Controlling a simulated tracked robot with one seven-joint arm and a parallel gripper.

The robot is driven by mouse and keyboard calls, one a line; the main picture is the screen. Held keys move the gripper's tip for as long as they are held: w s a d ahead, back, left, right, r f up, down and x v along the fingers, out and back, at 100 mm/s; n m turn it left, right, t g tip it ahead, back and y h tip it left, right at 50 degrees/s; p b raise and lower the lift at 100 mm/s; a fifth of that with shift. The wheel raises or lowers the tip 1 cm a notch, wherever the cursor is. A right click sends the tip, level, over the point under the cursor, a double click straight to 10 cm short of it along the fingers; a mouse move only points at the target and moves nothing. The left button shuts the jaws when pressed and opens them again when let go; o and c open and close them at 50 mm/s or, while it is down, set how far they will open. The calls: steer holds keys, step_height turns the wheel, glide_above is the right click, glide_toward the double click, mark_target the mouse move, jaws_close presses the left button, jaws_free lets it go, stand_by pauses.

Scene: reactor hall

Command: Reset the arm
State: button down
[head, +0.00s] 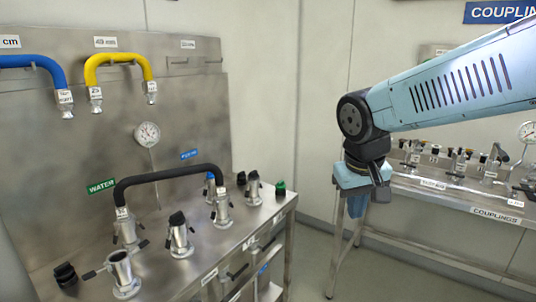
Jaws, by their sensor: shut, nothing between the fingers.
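My arm reaches in from the right edge of the head view, light blue with dark vent slots. My gripper (357,205) hangs below the dark wrist joint and points down. It is shut and holds nothing. It is over the open floor between the two benches, apart from both. It covers the left end of the bench behind it.
A steel bench (265,215) at left carries several couplings and valves, with a black hose (170,170) across two. A blue hose (30,62) and a yellow hose (118,60) hang on its back panel. The COUPLINGS bench (450,205) stands at right. Floor (310,255) between is clear.

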steer(key=s+d+r+m+t+y, duration=0.1)
steer(key=s+d+r+t, duration=0.1)
steer(key=s+d, duration=0.3)
steer(key=shift+s+d+r+m+t, duration=0.3)
steer(key=shift+s+r+m, duration=0.1)
steer(key=shift+s+r, duration=0.3)
steer(key=shift+w, duration=0.1)
